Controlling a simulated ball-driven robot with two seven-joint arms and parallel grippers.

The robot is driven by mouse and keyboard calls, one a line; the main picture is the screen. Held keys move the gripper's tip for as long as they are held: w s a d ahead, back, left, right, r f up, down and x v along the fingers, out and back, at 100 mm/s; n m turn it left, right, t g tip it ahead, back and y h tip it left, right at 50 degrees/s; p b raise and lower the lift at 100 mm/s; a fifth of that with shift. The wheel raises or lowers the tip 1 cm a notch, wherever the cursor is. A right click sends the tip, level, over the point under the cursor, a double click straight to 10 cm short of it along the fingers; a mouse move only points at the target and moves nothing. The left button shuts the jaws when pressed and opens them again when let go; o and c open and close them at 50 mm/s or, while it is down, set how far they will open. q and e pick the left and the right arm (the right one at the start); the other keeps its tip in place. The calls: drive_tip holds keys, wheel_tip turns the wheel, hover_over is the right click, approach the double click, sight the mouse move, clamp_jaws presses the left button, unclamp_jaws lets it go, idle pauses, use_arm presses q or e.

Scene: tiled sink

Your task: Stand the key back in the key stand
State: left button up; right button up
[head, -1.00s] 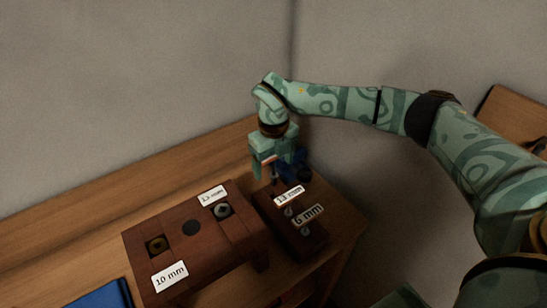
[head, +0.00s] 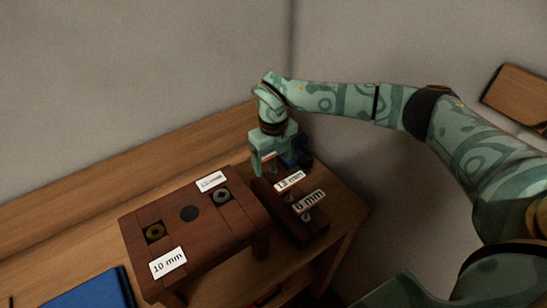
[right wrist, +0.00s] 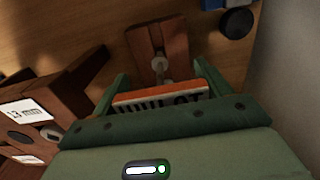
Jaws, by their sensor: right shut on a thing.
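My right gripper (head: 260,167) points down at the stand's far end. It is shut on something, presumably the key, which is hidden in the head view. In the right wrist view the fingers (right wrist: 160,85) flank an orange bar with lettering. Grey metal (right wrist: 158,67) shows just beyond the bar, over the wooden stand (right wrist: 172,35); whether it is the held key I cannot tell. My left gripper is out of view.
A dark wooden rack (head: 210,238) with 10 mm and 13 mm labels and ring-like pieces stands close left of the stand. A blue flat thing (head: 90,290) lies at front left.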

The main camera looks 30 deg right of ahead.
sight(274, 170)
drive_tip(key=shift+p, duration=0.3)
idle(0.6)
drive_tip(key=shift+p, duration=0.55)
idle(0.4)
drive_tip(key=shift+f+b, duration=1.15)
drive_tip(key=shift+f, duration=1.2)
drive_tip(key=o, duration=1)
drive_tip(key=shift+o, duration=0.2)
wheel_tip(274, 170, up, 16)
drive_tip(key=shift+r+p, duration=0.2)
drive_tip(key=shift+p, duration=0.9)
